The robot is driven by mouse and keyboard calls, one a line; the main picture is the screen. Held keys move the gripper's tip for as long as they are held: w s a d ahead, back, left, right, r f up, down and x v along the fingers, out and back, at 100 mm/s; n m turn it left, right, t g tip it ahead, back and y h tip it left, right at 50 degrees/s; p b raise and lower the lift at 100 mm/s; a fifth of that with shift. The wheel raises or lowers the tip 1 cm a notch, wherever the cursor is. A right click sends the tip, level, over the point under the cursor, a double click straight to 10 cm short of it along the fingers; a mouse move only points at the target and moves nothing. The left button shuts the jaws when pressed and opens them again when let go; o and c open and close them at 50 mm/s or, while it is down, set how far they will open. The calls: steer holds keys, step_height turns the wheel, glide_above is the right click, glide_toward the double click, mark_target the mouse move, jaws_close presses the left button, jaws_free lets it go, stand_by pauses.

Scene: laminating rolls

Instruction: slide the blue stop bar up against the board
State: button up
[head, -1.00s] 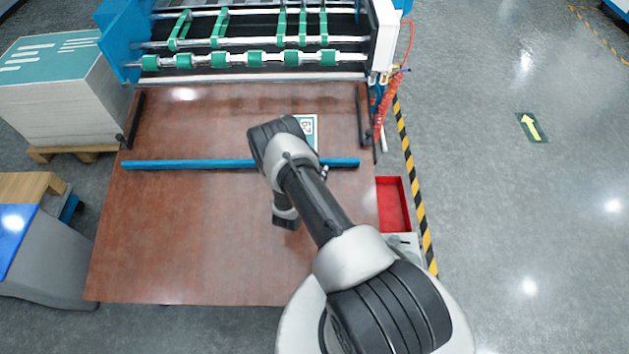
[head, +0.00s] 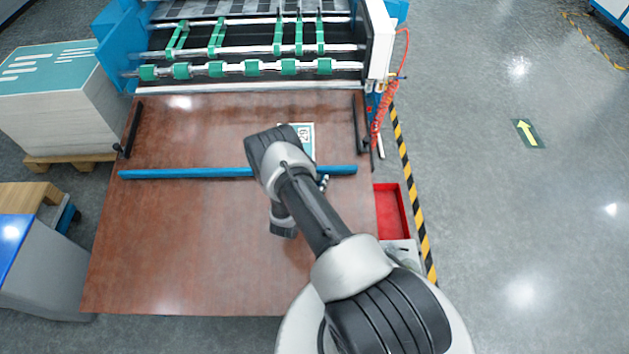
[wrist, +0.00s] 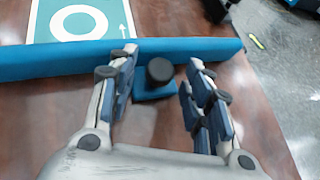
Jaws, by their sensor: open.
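The blue stop bar (head: 205,172) lies across the brown table, its middle hidden behind my arm in the head view. In the wrist view the bar (wrist: 60,60) crosses the top, with a blue tab and black knob (wrist: 159,71) on its near side. The board (head: 308,140), teal and white, lies just beyond the bar. In the wrist view the board (wrist: 50,22) reaches the bar's far edge; I cannot tell whether they touch. My gripper (wrist: 160,62) is open, with its fingers on either side of the knob and apart from it. My arm mostly hides it in the head view.
A machine with green rollers (head: 250,68) stands at the table's far end. The brown table (head: 180,260) is clear on the near left. A red tray (head: 391,210) sits off the right edge. A stack of printed sheets (head: 60,110) stands at left.

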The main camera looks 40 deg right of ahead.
steer(key=v, duration=1.2)
steer(key=shift+w, duration=0.1)
steer(key=s+d+r+m+g+h, duration=0.15)
steer(key=r+m+g, duration=0.4)
steer(key=r, duration=0.85)
steer(key=s+d+r+m+g, duration=0.25)
steer(key=r+m, duration=0.55)
steer(key=r, duration=0.7)
steer(key=s+a+r+m+y, duration=0.5)
steer(key=s+a+r+m, duration=0.15)
steer(key=s+r, duration=0.35)
steer(key=s+a+r+m+t+y, duration=0.2)
steer(key=s+a+r+y, duration=0.1)
steer(key=a, duration=0.3)
steer(key=s+a+r+m+t+y, duration=0.2)
steer(key=s+a+r+t+y, duration=0.1)
steer(key=a, duration=0.3)
steer(key=shift+s+a+m+y, duration=0.25)
steer(key=shift+s+m+y, duration=0.15)
steer(key=shift+s+y, duration=0.5)
